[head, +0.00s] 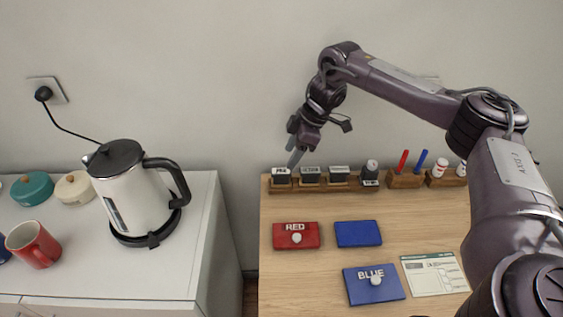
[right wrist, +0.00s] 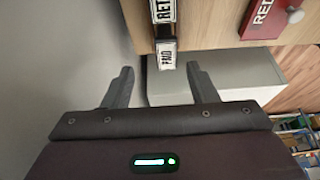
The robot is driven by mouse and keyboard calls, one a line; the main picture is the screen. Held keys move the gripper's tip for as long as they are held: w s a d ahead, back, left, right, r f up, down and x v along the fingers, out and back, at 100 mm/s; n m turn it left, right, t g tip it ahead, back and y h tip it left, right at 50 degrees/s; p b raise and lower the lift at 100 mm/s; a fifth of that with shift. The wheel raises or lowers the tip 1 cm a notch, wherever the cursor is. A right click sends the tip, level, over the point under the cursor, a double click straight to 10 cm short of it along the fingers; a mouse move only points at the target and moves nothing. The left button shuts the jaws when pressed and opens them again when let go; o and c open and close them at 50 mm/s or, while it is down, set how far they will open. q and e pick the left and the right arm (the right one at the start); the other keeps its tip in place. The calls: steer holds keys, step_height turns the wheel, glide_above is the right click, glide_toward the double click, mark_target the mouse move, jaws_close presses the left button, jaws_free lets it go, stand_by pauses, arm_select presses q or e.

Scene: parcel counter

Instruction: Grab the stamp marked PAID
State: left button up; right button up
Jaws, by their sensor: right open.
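The PAID stamp (head: 281,175) stands at the left end of a wooden rack (head: 330,186) along the back of the wooden counter. In the right wrist view its white PAID label (right wrist: 167,55) lies between and just beyond my fingertips. My right gripper (head: 294,157) is open and empty, pointing down just above and beside the stamp. Its two fingers (right wrist: 160,72) show spread apart in the wrist view, and I see no contact with the stamp. More stamps (head: 310,174) stand to the right in the rack; the neighbour's label (right wrist: 165,14) begins with RET. My left gripper is not in view.
A red pad (head: 296,236), a plain blue pad (head: 358,234), a pad marked BLUE (head: 373,286) and a printed form (head: 435,274) lie on the counter. Pens (head: 402,162) stand farther right. A kettle (head: 130,190) stands on the white cabinet at left.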

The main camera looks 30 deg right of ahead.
mark_target(282, 170)
steer(key=shift+x, duration=1.15)
steer(key=x, duration=0.1)
steer(key=p+x, duration=0.1)
steer(key=x, duration=0.2)
steer(key=shift+s+a+f, duration=0.25)
steer(key=shift+s+a, duration=0.1)
steer(key=shift+s, duration=0.05)
steer(key=shift+w+a+f, duration=0.1)
steer(key=shift+a+f, duration=0.05)
steer(key=shift+f, duration=0.25)
steer(key=c, duration=1.1)
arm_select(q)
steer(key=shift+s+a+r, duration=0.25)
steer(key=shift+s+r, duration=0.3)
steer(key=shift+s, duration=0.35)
arm_select(e)
steer(key=shift+r, duration=0.15)
